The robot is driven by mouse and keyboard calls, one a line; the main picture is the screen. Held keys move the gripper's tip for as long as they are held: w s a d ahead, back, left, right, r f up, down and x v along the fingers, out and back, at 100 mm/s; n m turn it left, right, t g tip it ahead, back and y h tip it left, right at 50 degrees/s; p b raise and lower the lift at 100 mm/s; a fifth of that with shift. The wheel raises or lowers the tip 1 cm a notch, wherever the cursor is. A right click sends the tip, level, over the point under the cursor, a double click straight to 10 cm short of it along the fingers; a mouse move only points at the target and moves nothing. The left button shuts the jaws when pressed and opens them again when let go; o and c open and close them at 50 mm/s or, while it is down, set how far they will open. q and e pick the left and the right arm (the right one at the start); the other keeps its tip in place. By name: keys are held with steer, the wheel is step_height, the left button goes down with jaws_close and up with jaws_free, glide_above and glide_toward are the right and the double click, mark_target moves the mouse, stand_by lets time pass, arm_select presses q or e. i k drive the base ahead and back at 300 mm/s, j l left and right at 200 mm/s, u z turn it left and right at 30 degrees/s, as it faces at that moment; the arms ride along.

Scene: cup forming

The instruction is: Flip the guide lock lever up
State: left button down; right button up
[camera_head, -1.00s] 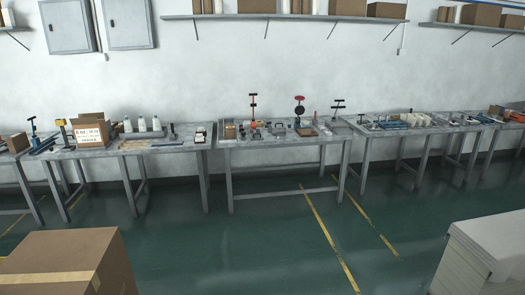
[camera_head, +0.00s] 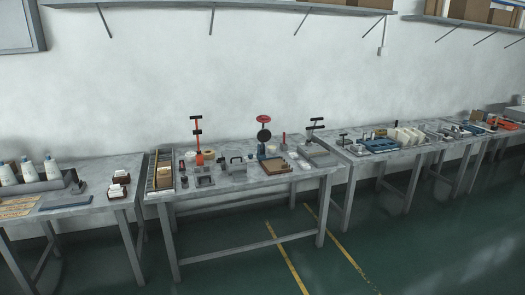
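The guide lock lever cannot be picked out for certain at this distance. The middle workbench (camera_head: 225,199) carries several small fixtures. Among them are an orange-red post with black cross handles (camera_head: 198,138), a stand with a round black disc and red top (camera_head: 264,135), a grey block with a dark handle (camera_head: 237,165), and a grey fixture with a black T-handle (camera_head: 316,144). A small upright red handle (camera_head: 284,138) stands near the disc stand. Neither of my grippers is in view.
A left bench (camera_head: 75,205) holds white bottles (camera_head: 51,167) and small boxes. Right benches carry blue trays (camera_head: 378,145) and white parts (camera_head: 406,136). Green floor with yellow lines (camera_head: 288,265) is open in front. A wall shelf (camera_head: 285,6) runs above.

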mark_target(182, 166)
steer(key=i+z, duration=0.15)
steer(key=i, duration=2.75)
steer(key=i+u, duration=0.2)
steer(key=i, duration=0.3)
steer(key=i+l+u, duration=0.1)
steer(key=i+u, duration=0.15)
steer(key=i, duration=0.25)
steer(key=i+l+u, duration=0.2)
steer(key=i, duration=0.3)
